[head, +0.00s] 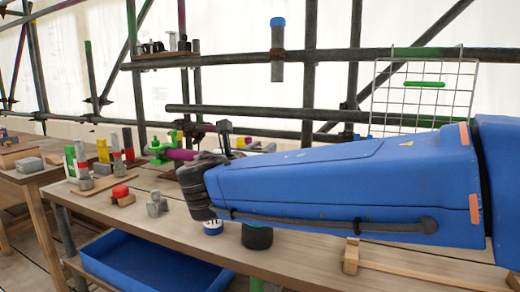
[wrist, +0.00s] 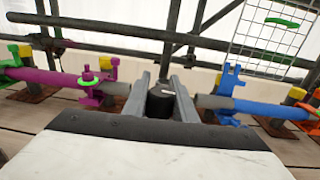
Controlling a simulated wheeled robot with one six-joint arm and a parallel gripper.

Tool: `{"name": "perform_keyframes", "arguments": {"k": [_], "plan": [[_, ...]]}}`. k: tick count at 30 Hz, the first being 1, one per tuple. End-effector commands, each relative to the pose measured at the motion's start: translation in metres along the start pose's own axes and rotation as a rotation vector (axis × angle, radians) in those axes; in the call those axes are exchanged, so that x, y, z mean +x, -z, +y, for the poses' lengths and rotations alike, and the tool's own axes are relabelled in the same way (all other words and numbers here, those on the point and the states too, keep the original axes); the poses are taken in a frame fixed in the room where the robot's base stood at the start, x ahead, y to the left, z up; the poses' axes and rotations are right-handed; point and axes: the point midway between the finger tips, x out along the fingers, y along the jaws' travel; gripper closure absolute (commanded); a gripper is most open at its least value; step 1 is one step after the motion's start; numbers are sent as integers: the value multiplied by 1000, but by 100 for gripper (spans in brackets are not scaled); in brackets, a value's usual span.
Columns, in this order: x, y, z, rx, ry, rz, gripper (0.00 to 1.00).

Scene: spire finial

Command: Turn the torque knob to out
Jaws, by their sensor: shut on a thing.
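A dark round knob (wrist: 160,103) with a pale mark on its top sits between the two grey fingers of my gripper (wrist: 162,92) in the wrist view. The fingers are shut on its sides. I take it for the torque knob; no lettering is readable, so its setting cannot be told. It lies in line between a magenta tool (wrist: 65,80) on the left and a blue one (wrist: 255,106) on the right. In the head view my blue arm reaches over the bench, and the held knob is hidden or too small to make out.
A workbench (head: 300,260) carries a black cylinder (head: 257,236) and a small blue-and-white round item (head: 212,227) below my arm. Scaffold bars and a wire grid (head: 425,90) stand behind. A blue bin (head: 150,262) sits under the bench. Small blocks crowd the left.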

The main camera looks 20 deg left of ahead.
Motion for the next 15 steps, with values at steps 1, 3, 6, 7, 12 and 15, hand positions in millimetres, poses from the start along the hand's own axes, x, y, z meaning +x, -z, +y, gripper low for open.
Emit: {"name": "perform_keyframes", "arguments": {"k": [1, 3, 6, 7, 12, 15], "plan": [[0, 1, 1, -2, 42, 0, 98], [0, 1, -2, -1, 109, 0, 98], [-1, 1, -5, -1, 204, 0, 98], [-1, 1, -6, -1, 233, 0, 98], [-2, 1, -12, 0, 393, 1, 98], [-4, 1, -16, 0, 479, 0, 98]]}}
